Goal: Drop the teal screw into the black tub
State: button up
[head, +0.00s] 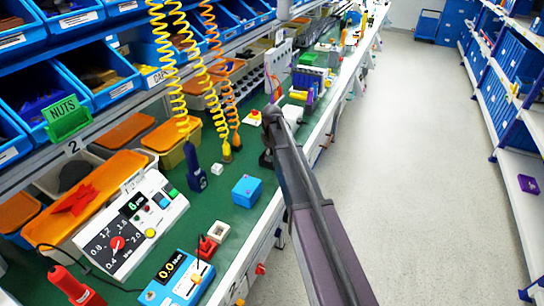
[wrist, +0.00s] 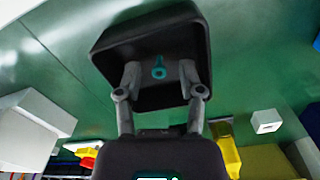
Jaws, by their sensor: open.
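The black tub (wrist: 150,35) fills the upper middle of the wrist view, standing on the green bench top. The teal screw (wrist: 158,68) shows against the tub's dark interior, between my fingertips in the picture. My gripper (wrist: 160,78) is open, with its two grey fingers apart over the tub opening and a gap on each side of the screw. I cannot tell whether the screw rests on the tub floor or is just above it. In the head view my arm covers this area, and the tub and screw cannot be made out clearly.
A blue cube (head: 246,191), a grey-white control box (head: 122,232) with a red dial and a blue meter (head: 177,281) stand on the green bench. Coiled yellow and orange cords hang above it. A white block (wrist: 265,121) lies right of the tub. The aisle floor (head: 420,150) is clear.

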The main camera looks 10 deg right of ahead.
aim_at(272, 157)
notch_tip(272, 157, up, 12)
jog(key=p, duration=1.1)
jog(key=shift+p, duration=0.4)
jog(key=shift+s, duration=0.1)
jog(key=s+m, duration=0.7)
jog(key=s, duration=2.2)
jog(key=shift+m, duration=0.4)
